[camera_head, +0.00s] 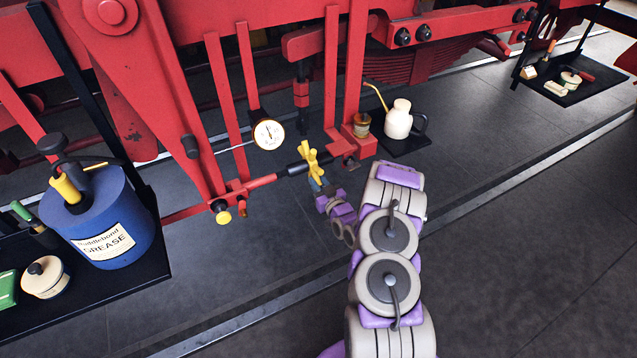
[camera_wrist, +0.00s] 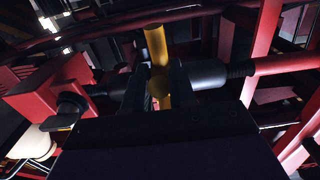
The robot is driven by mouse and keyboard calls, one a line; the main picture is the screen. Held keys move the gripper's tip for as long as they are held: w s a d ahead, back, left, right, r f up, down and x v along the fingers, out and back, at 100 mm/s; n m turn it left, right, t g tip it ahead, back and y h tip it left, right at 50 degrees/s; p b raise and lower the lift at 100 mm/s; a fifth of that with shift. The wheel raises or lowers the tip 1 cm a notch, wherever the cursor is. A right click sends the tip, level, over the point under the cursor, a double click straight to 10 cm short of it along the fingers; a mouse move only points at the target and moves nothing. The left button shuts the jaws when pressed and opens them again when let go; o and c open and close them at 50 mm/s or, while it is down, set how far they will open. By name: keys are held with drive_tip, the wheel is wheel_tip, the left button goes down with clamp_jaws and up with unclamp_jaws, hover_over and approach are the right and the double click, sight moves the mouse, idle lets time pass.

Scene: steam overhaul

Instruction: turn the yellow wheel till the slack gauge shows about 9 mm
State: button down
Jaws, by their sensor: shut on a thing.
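The yellow wheel (camera_head: 309,160) sits on the black middle of a red rod, under the red locomotive frame. The slack gauge (camera_head: 268,134) is a round white dial with a dark needle, left of and above the wheel. Its reading is too small to make out. My gripper (camera_head: 321,188) reaches up to the wheel from below right. In the wrist view, my gripper (camera_wrist: 158,90) is shut on one yellow spoke of the wheel (camera_wrist: 156,48), with a dark finger on each side. The wheel's other spokes are mostly hidden there.
A blue grease bucket (camera_head: 105,215) stands on a black tray at the left. A cream oil can (camera_head: 398,120) stands behind and right of the wheel. Red hangers (camera_head: 332,65) and the red rod (camera_head: 262,181) crowd the wheel.

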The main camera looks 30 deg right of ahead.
drive_tip(key=shift+w+f, duration=0.25)
drive_tip(key=shift+f, duration=0.15)
idle(0.3)
drive_tip(key=c, duration=0.9)
unclamp_jaws()
drive_tip(key=shift+w+d, duration=0.1)
drive_tip(key=s+p, duration=0.5)
drive_tip(key=s, duration=0.1)
